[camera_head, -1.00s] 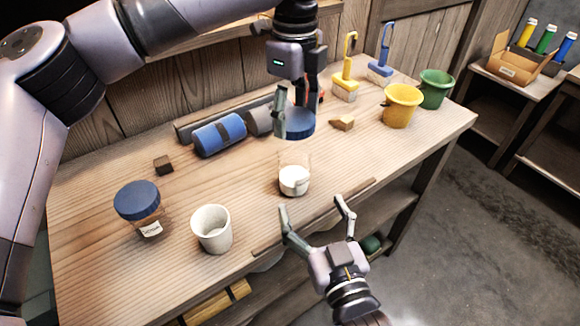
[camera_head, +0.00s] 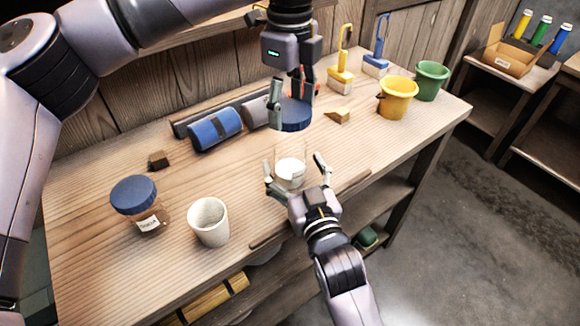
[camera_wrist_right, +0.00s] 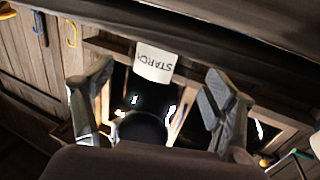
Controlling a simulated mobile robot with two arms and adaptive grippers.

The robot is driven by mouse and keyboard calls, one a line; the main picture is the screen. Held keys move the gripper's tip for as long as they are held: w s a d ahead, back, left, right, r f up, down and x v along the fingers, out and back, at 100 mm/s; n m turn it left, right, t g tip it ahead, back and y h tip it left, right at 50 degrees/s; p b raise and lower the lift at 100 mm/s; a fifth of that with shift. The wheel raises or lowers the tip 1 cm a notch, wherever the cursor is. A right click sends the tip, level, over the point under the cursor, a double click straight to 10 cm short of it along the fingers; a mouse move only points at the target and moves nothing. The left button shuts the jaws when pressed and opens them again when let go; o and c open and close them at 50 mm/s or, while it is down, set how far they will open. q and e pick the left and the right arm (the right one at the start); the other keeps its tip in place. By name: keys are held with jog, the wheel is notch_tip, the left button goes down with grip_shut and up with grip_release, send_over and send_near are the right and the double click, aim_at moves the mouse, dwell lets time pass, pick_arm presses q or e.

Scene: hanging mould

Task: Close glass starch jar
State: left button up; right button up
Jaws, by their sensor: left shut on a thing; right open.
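The glass starch jar (camera_head: 290,173) stands upright on the workbench, clear-walled with white starch in its lower part. My left gripper (camera_head: 291,103) is shut on the blue lid (camera_head: 296,117) and holds it level above the jar, apart from the rim. My right gripper (camera_head: 293,162) is open, with one finger on each side of the jar. Whether the fingers touch the glass I cannot tell. In the right wrist view the STARCH label (camera_wrist_right: 156,62) appears between the two fingers (camera_wrist_right: 157,84), upside down.
A white cup (camera_head: 209,222) and a blue-lidded jar (camera_head: 137,204) stand left of the starch jar. Behind lie a blue roll (camera_head: 216,129) and a wood wedge (camera_head: 338,116). Yellow (camera_head: 397,98) and green (camera_head: 431,81) buckets stand at the right.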

aim_at(290, 138)
jog(key=shift+x, duration=1.4)
jog(key=shift+c, duration=0.6)
jog(key=c, duration=1.7)
pick_arm(q)
jog(key=shift+f, duration=2.5)
jog(key=shift+f, duration=0.85)
jog(key=shift+f, duration=0.55)
pick_arm(e)
grip_shut()
